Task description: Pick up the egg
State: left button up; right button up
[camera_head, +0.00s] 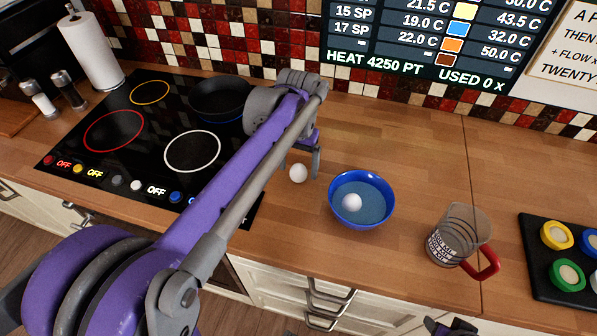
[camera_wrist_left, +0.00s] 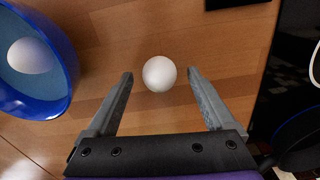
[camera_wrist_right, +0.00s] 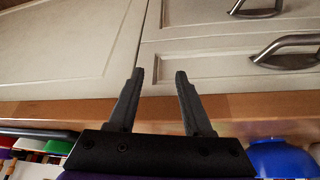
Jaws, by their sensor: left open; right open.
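A white egg (camera_head: 298,173) lies on the wooden counter between the stove and a blue bowl. It also shows in the left wrist view (camera_wrist_left: 159,74), centred just beyond and between the open fingertips. A second white egg (camera_head: 352,202) sits in the blue bowl (camera_head: 333,208), which holds something blue like water. My left gripper (camera_head: 316,163) is beside the loose egg, open and empty. In the left wrist view its fingers (camera_wrist_left: 160,82) point at the egg without visible contact. My right gripper (camera_wrist_right: 160,75) is open and empty, facing the cabinet fronts below the counter.
A black stove (camera_head: 125,130) with a dark pan (camera_head: 217,98) is at the left. A measuring jug (camera_head: 456,240) with a red handle stands right of the bowl. A black tray (camera_head: 540,270) with coloured round pieces is at the far right. Counter behind the bowl is clear.

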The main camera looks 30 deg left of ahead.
pick_arm(q)
jog(key=shift+f, duration=0.65)
grip_shut()
